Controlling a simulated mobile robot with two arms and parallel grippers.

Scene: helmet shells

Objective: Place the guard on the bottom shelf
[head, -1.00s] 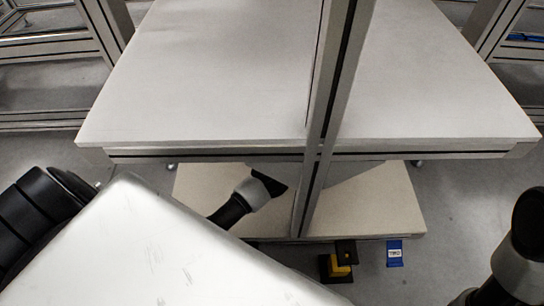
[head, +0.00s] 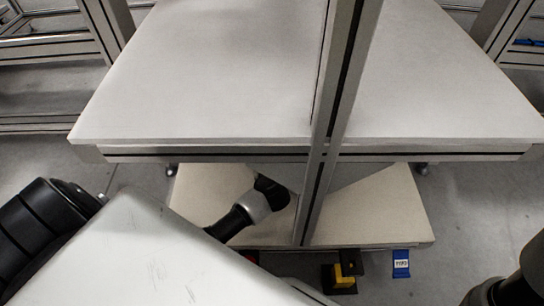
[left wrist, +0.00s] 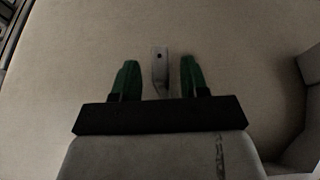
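The guard (left wrist: 160,66), a small pale grey bracket with a dark hole, shows in the left wrist view against a beige surface. My left gripper (left wrist: 158,78) has its two green fingers apart, one on each side of the guard's line, with a visible gap on both sides. In the head view my left arm reaches under the tabletop over the bottom shelf (head: 385,215), a beige board low under the table. The left gripper and the guard are hidden there. Only part of my right arm shows at the lower right; its gripper is out of view.
The large table top (head: 220,80) is bare. A metal upright post (head: 335,120) stands at its front, close to my left arm. A yellow and black object (head: 343,277) and a blue labelled object (head: 401,264) are below the shelf's front edge. A grey wall-like part (left wrist: 305,110) is at right.

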